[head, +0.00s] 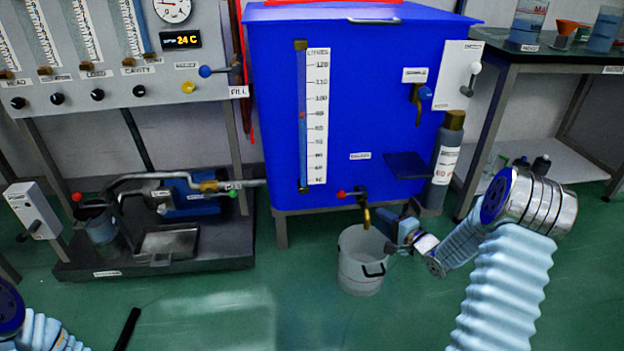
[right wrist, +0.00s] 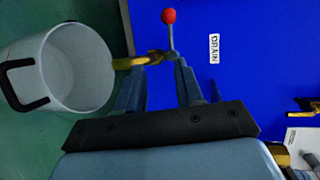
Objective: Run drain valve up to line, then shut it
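The drain valve is low on the front of the blue tank (head: 365,100). Its red-knobbed lever (head: 341,194) points left in the head view, and its brass spout (head: 367,216) bends down over a white bucket (head: 358,277). In the right wrist view the red knob (right wrist: 168,16) and brass spout (right wrist: 128,62) lie just beyond my fingertips. My right gripper (right wrist: 161,66) is open, its fingers apart at the valve; contact is unclear. The sight gauge (head: 303,150) beside the LITRES scale (head: 317,120) has a small red mark near 90. My left gripper is out of view.
A grey cylinder (head: 446,160) with a brass cap stands at the tank's right. A pump bench (head: 150,260) is on the left, below a gauge panel (head: 130,95). A dark table (head: 520,62) is at the right. The green floor in front is mostly clear.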

